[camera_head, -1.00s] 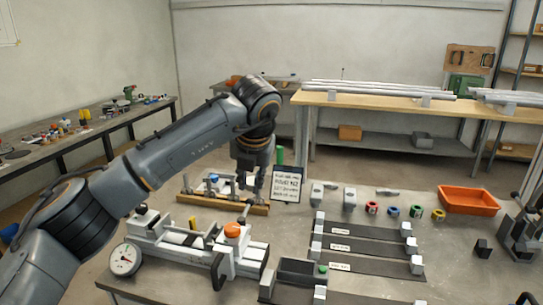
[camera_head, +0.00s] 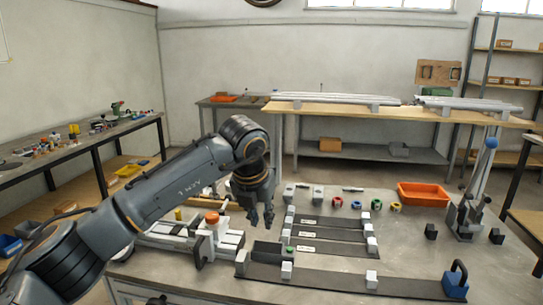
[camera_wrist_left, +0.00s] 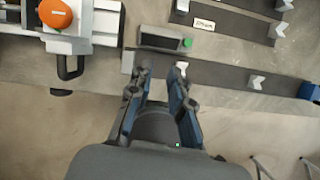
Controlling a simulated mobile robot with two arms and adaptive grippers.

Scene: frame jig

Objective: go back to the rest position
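My left gripper (camera_head: 261,216) hangs over the workbench (camera_head: 420,257) in the head view, fingers pointing down, between the white clamp fixture and the dark strips. In the left wrist view my left gripper (camera_wrist_left: 158,82) shows its two fingers apart with nothing between them. My left arm reaches in from the lower left and hides part of the bench. My right gripper is not in view.
The white fixture with an orange knob (camera_head: 212,217) stands left of the gripper. Dark strips with pale end blocks (camera_head: 330,236) lie to its right. An orange bin (camera_head: 424,195), coloured rings (camera_head: 365,205) and a blue block with a black handle (camera_head: 455,284) stand farther right.

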